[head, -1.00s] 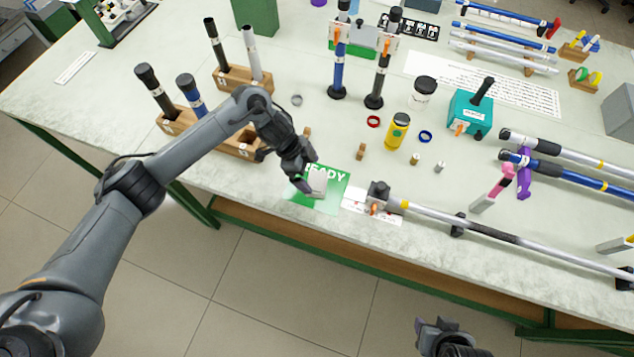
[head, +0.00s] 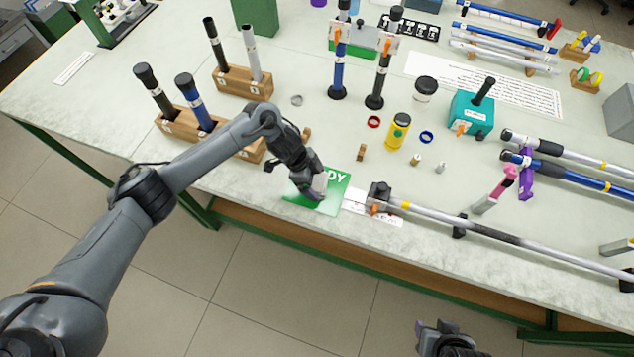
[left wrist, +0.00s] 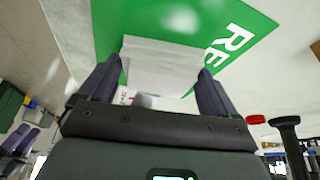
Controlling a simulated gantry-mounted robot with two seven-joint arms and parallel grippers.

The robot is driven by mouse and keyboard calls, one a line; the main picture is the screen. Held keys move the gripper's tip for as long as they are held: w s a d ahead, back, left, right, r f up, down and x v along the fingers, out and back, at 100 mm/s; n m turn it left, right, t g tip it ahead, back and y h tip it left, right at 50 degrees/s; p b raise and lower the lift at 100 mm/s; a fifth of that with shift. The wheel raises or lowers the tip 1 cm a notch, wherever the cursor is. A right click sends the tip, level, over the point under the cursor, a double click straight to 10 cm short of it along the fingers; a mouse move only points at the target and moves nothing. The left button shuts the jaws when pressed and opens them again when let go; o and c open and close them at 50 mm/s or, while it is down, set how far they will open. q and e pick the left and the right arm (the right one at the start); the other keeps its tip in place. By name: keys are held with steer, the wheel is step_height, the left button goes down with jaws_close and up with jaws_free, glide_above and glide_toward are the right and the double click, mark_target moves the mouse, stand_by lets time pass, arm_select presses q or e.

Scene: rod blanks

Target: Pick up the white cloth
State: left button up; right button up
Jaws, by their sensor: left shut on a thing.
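The white cloth (head: 321,183) is a small folded pad at the green READY card (head: 333,197) near the table's front edge. My left gripper (head: 314,190) is down at the card and hides most of the cloth in the head view. In the left wrist view the layered cloth (left wrist: 160,62) lies between the two dark fingers of my left gripper (left wrist: 160,72), which is shut on it. Whether the cloth still touches the card (left wrist: 185,20) I cannot tell. My right gripper (head: 440,332) is at the bottom, off the table, with its jaws unclear.
A long grey rod (head: 490,230) lies right of the card, its end in a dark clamp (head: 379,194). Wooden blocks with upright rods (head: 243,83) stand behind my left arm. A yellow bottle (head: 397,132) and small rings stand further back. The table's middle is fairly clear.

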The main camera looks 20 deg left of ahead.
mark_target(318, 182)
arm_select(q)
steer(key=shift+r, duration=0.55)
steer(key=r, duration=0.2)
steer(key=d+r+p, duration=0.1)
steer(key=shift+r, duration=0.4)
steer(key=s+d+r+p, duration=0.1)
steer(key=d+r, duration=0.5)
steer(key=d, duration=0.4)
steer(key=shift+d, duration=0.3)
steer(key=shift+s, duration=0.1)
